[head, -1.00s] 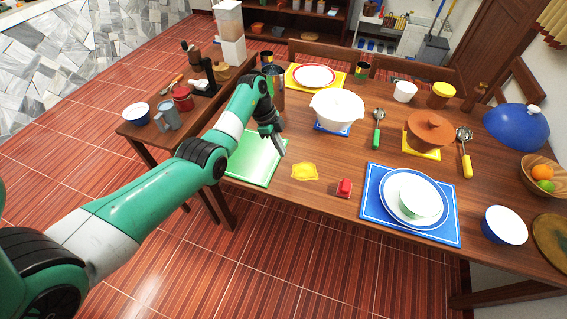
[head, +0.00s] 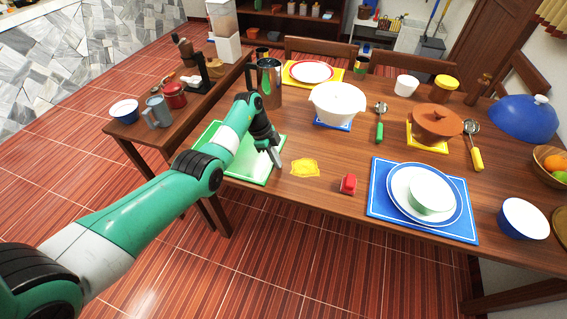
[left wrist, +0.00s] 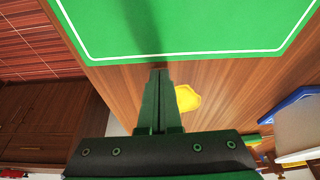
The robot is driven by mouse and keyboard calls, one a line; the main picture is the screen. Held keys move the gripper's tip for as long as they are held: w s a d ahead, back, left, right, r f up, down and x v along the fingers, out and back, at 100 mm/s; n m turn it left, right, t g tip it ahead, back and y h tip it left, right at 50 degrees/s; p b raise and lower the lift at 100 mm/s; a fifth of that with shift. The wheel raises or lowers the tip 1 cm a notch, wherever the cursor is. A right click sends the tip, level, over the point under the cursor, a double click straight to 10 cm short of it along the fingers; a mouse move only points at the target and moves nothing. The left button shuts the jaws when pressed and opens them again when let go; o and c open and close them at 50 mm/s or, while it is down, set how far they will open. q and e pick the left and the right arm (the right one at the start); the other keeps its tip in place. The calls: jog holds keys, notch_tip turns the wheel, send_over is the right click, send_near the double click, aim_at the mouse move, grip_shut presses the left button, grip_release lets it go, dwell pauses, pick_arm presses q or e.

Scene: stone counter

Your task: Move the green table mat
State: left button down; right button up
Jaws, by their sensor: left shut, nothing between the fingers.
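The green table mat (head: 259,172) with a white border line lies flat at the left end of the wooden table. My left arm crosses over it and hides its middle. My left gripper (head: 277,160) is shut and empty at the mat's right edge. In the left wrist view the mat (left wrist: 200,25) fills the top, and the shut fingers (left wrist: 160,72) point at its white-bordered edge. I cannot tell whether the fingertips touch the mat or table. My right gripper is not in view.
A yellow flat piece (head: 304,168) and a red item (head: 348,184) lie right of the gripper. A metal pitcher (head: 268,84) stands behind the mat. A blue mat (head: 381,205) with stacked dishes is further right. A side table (head: 146,130) adjoins at left.

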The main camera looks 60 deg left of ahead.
aim_at(269, 164)
pick_arm(q)
jog(key=shift+s+a, duration=0.2)
jog(key=shift+d, duration=0.1)
jog(key=shift+r, duration=0.1)
jog(key=s+a+p, duration=0.2)
jog(key=shift+s+a+r+p, duration=0.1)
jog(key=shift+s+a+p, duration=0.1)
jog(key=shift+p, duration=0.1)
jog(key=shift+s+a, duration=0.1)
jog(key=shift+f, duration=0.2)
